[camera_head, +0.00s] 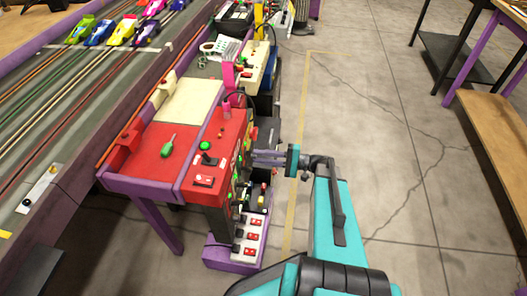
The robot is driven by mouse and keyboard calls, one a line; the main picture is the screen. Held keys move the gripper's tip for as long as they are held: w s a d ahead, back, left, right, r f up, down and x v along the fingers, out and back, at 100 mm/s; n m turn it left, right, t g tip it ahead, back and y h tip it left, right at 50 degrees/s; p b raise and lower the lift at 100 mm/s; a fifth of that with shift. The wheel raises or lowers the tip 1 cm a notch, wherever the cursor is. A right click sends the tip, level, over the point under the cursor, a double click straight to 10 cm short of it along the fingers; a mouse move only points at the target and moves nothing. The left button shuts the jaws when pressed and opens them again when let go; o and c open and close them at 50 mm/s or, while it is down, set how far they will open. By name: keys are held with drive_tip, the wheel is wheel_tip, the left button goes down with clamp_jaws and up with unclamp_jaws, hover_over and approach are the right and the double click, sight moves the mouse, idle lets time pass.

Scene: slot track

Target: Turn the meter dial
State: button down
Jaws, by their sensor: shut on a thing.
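A red console (187,137) with a purple frame stands beside the slot track. Its right side face carries several small knobs, buttons and lights, seen at a steep angle. My gripper (256,156) comes in from the right, level, with its purple-grey fingers against this side face. It is shut on a small control there. The fingers and the steep angle hide that control, and I cannot make out the meter dial or its reading.
The console top holds a green screwdriver (167,146), a green button (205,146), a black lever (208,159) and red switches (203,181). A power strip (247,239) sits low below. Toy cars (101,32) stand on the track. The floor (380,110) to the right is clear.

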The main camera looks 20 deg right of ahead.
drive_tip(key=shift+a+r+m+p, duration=0.15)
drive_tip(key=shift+m+p, duration=2.1)
drive_tip(key=shift+m, duration=0.15)
drive_tip(key=c, duration=1.6)
unclamp_jaws()
drive_tip(key=shift+d, duration=0.2)
